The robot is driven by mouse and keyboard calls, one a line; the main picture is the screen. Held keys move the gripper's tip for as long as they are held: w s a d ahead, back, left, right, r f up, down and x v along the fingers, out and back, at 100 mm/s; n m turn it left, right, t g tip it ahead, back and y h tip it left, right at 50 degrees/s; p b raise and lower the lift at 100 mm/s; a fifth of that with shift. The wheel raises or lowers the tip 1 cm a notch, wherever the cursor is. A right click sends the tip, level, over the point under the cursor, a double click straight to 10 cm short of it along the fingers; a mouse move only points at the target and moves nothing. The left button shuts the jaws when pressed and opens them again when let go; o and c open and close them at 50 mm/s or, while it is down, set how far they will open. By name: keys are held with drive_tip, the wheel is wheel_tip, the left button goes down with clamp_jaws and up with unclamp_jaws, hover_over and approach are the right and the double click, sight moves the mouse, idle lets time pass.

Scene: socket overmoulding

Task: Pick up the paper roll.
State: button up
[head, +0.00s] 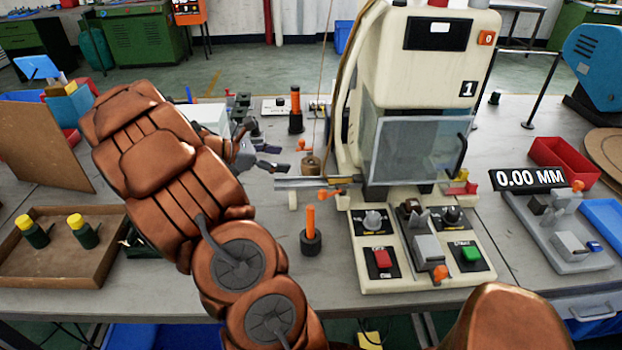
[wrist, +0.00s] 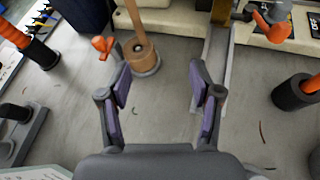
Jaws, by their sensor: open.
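The cream machine (head: 414,80) with a clear guard stands close right of the roll. A metal rail (wrist: 214,75) lies beside the right finger. Orange-handled tools stand behind (head: 295,105) and in front (head: 311,222). A brown tray (head: 60,283) with yellow-capped bottles is at left.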

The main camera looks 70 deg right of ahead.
drive_tip(key=n+b, duration=0.1)
drive_tip(key=b, duration=0.1)
approach(303, 163)
drive_tip(key=s, duration=0.1)
drive_tip(key=s+d+f, duration=0.1)
drive_tip(key=shift+s+f, duration=0.25)
drive_tip(key=shift+s, duration=0.1)
drive_tip(key=shift+d+f+n, duration=0.3)
drive_tip(key=shift+d+f, duration=0.1)
drive_tip(key=shift+d, duration=0.15)
drive_tip(key=shift+h, duration=0.3)
drive_tip(key=shift+r+x, duration=0.1)
drive_tip(key=shift+x, duration=1.8)
drive_tip(key=shift+r+x, duration=0.15)
drive_tip(key=shift+x, duration=1.75)
drive_tip(key=c, duration=0.8)
